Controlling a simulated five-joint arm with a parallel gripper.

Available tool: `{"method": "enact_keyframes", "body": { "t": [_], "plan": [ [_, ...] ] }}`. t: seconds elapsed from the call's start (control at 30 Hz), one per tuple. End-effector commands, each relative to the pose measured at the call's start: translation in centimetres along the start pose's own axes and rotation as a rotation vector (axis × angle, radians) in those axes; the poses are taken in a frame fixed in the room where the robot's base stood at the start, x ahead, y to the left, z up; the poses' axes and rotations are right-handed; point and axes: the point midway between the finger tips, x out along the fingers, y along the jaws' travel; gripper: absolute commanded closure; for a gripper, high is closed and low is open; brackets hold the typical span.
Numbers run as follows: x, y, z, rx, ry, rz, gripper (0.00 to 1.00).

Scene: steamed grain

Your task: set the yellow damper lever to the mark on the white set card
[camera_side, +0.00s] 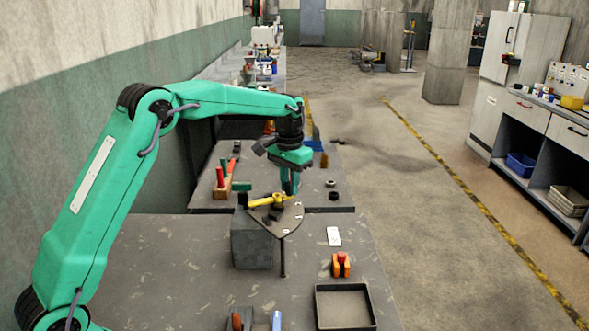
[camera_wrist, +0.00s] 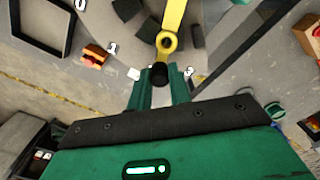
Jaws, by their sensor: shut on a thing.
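The yellow damper lever (camera_side: 268,201) lies across a dark fan-shaped plate (camera_side: 288,222) with small white marks along its rim. My gripper (camera_side: 289,188) reaches down to the lever's outer end. In the wrist view the yellow lever (camera_wrist: 172,25) runs down to a black knob (camera_wrist: 160,76) between the fingers of my gripper (camera_wrist: 166,93), which is shut on it. The white set card (camera_side: 334,236) lies flat on the bench right of the plate. Its mark is too small to read. Which plate mark the lever points to cannot be told.
A grey block (camera_side: 251,242) stands under the plate's left side. An orange object (camera_side: 341,265) and a dark open tray (camera_side: 318,308) are at the front right. A wooden block with coloured handles (camera_side: 222,190) stands behind left.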

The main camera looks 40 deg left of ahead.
Motion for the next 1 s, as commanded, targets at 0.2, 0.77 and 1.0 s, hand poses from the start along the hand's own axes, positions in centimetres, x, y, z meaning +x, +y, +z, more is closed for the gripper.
{"method": "enact_keyframes", "body": {
  "t": [0.2, 0.77, 1.0],
  "plan": [
    [-0.1, -1.3, -0.5, -0.137, -0.001, 0.0, 1.0],
    [-0.1, -4.2, -1.0, -0.439, 0.0, 0.0, 1.0],
    [-0.1, -4.4, -1.0, -0.458, 0.0, 0.0, 1.0]
  ]
}}
